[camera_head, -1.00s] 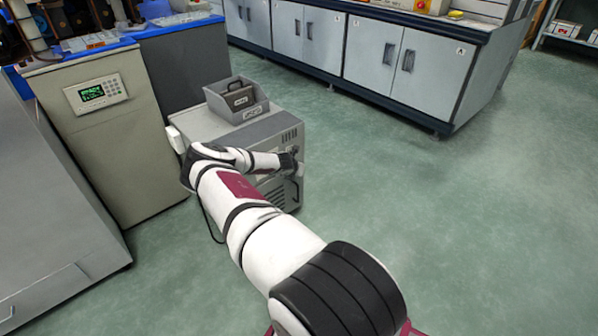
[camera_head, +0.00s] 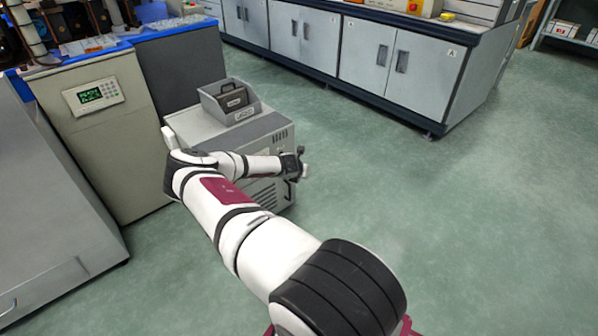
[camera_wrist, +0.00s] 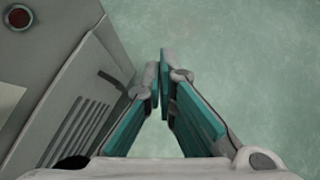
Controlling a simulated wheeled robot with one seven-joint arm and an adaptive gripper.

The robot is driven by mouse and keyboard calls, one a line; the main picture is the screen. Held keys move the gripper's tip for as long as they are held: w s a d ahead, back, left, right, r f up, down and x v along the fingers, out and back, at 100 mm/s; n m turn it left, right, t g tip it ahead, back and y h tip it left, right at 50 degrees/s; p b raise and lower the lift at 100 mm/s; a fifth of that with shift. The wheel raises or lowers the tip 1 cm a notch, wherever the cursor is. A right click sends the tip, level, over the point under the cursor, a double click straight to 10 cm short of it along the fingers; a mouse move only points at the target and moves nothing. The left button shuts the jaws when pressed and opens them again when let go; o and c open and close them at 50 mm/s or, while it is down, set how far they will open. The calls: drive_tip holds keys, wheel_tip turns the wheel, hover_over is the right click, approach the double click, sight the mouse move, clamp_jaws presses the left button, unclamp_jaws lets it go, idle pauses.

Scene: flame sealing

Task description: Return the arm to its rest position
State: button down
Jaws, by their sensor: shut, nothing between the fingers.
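My white arm reaches forward from the bottom of the head view and bends to the right at its far end. My gripper (camera_head: 303,164) is in front of a grey wheeled-looking cabinet with side vents. In the wrist view my gripper (camera_wrist: 162,82) shows its two teal-padded fingers with their tips together and nothing between them. The floor is below the fingers. The cabinet (camera_wrist: 75,100) with vent slots and a dark handle is close on the left of the fingers.
An open grey bin (camera_head: 238,115) holding a dark item sits on the grey cabinet (camera_head: 275,135). A beige unit with a green display (camera_head: 92,95) stands at the left. White cupboards (camera_head: 410,65) line the back. The green floor (camera_head: 450,230) at the right is clear.

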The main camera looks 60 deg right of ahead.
drive_tip(key=shift+s+a+r+p, duration=0.2)
drive_tip(key=shift+s+r+p, duration=0.05)
drive_tip(key=shift+s+r, duration=0.35)
drive_tip(key=shift+s+a+r+p, duration=0.15)
drive_tip(key=shift+s+r+p, duration=0.1)
drive_tip(key=shift+s+r, duration=0.35)
drive_tip(key=shift+w, duration=0.1)
